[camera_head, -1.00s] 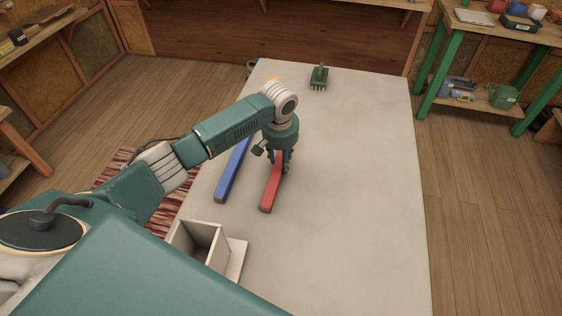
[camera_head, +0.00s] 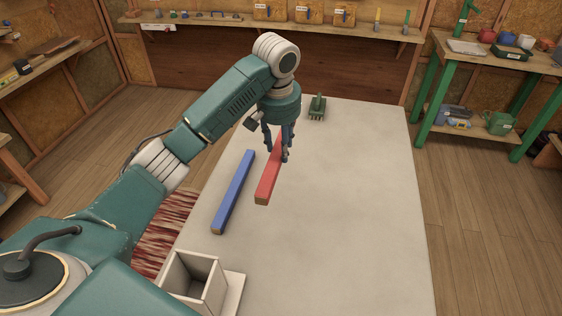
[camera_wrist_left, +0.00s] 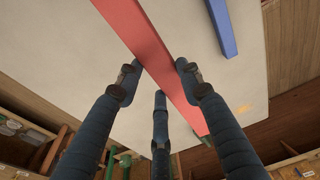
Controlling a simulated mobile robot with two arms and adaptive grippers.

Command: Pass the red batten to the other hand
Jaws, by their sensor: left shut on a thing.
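The red batten (camera_head: 268,185) is in my left gripper (camera_head: 277,153) in the head view, with its near end sticking out toward me. It appears to be held above the pale table (camera_head: 340,220), though the gap is hard to judge. In the left wrist view the red batten (camera_wrist_left: 147,38) runs diagonally between the fingers of my left gripper (camera_wrist_left: 158,68), which is shut on it. The gripper hides part of the far half in the head view. My right gripper is in neither view.
A blue batten (camera_head: 232,195) lies left of the red one on the table. A white open box (camera_head: 193,277) stands at the near left. A green spiked tool (camera_head: 317,108) is at the far end. The table's right side is clear.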

